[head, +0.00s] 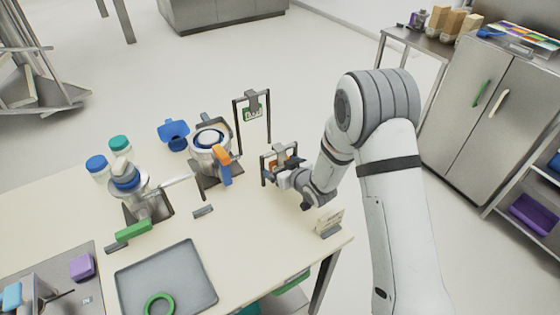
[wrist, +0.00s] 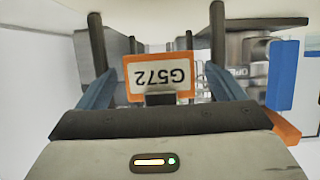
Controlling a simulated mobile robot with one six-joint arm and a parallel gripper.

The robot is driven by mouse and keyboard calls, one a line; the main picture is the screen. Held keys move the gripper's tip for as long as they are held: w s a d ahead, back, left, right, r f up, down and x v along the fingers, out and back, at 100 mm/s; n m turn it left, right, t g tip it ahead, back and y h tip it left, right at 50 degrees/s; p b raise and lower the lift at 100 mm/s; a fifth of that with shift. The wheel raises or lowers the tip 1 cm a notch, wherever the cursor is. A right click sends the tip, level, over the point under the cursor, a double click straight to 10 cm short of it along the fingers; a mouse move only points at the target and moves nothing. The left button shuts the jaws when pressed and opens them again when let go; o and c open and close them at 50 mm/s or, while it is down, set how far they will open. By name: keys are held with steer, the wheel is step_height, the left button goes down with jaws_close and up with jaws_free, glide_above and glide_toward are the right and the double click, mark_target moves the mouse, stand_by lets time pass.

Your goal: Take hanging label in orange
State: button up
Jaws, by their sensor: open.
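The orange hanging label (wrist: 160,76) shows in the wrist view with a white face and the text G572 upside down. It hangs between two dark posts of a small frame. My gripper (wrist: 160,71) is open, with one blue finger on either side of the label and a gap to each of its edges. In the head view my gripper (head: 282,178) is at the smaller black stand (head: 264,167) near the table's right side. A green label (head: 252,114) hangs in a taller stand (head: 238,125) behind.
A small card holder (head: 330,222) stands near the table's right edge. A grey tray (head: 190,275) lies in front. The table (head: 255,235) is clear between them.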

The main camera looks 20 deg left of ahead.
steer(key=shift+x, duration=0.8)
steer(key=shift+c, duration=0.2)
steer(key=c, duration=0.9)
